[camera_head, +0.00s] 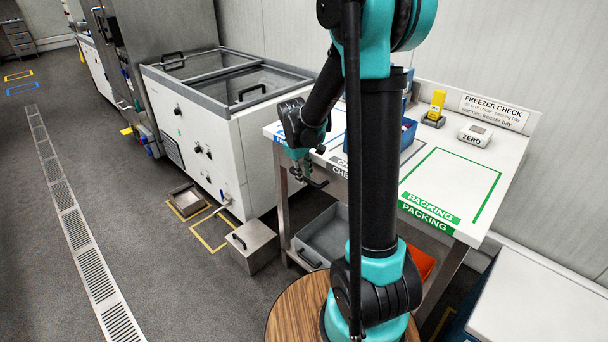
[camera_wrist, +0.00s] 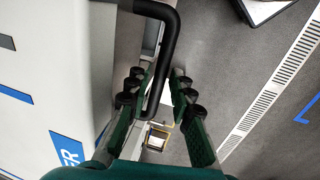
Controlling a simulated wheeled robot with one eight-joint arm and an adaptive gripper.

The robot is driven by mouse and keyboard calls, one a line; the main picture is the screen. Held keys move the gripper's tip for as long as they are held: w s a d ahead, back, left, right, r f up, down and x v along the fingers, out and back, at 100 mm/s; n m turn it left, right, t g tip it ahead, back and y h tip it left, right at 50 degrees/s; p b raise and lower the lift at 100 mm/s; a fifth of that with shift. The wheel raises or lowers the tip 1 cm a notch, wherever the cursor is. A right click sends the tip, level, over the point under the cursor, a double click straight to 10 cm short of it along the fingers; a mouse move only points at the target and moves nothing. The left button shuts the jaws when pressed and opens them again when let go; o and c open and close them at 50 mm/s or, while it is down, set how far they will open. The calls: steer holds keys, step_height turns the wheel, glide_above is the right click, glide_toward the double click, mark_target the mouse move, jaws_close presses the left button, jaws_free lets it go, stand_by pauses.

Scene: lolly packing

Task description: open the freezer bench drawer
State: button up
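A dark bar handle (camera_wrist: 166,28) stands out from the front edge of the white bench (camera_wrist: 60,60) in the wrist view. The bench top bears a blue label (camera_wrist: 68,150) ending in "ER". My gripper (camera_wrist: 161,80) points down with its green fingers apart, one on each side of the handle's lower end. I see a gap beside the handle, and contact is not clear. In the head view my gripper (camera_head: 306,172) is at the left front edge of the bench (camera_head: 485,185). The drawer front is mostly hidden there by my arm.
A grey bin (camera_head: 325,236) sits under the bench. A grey box (camera_head: 252,245) with a handle stands on the floor left of it. A white chest freezer (camera_head: 205,140) stands at the left. A yellow device (camera_head: 436,106) and a scale (camera_head: 475,135) stand on the bench.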

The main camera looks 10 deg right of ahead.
jaws_close()
stand_by(0.3)
steer(key=s+a, duration=0.9)
steer(key=a, duration=0.3)
steer(key=s+a, duration=0.9)
steer(key=a, duration=0.3)
steer(key=shift+a, duration=0.35)
jaws_free()
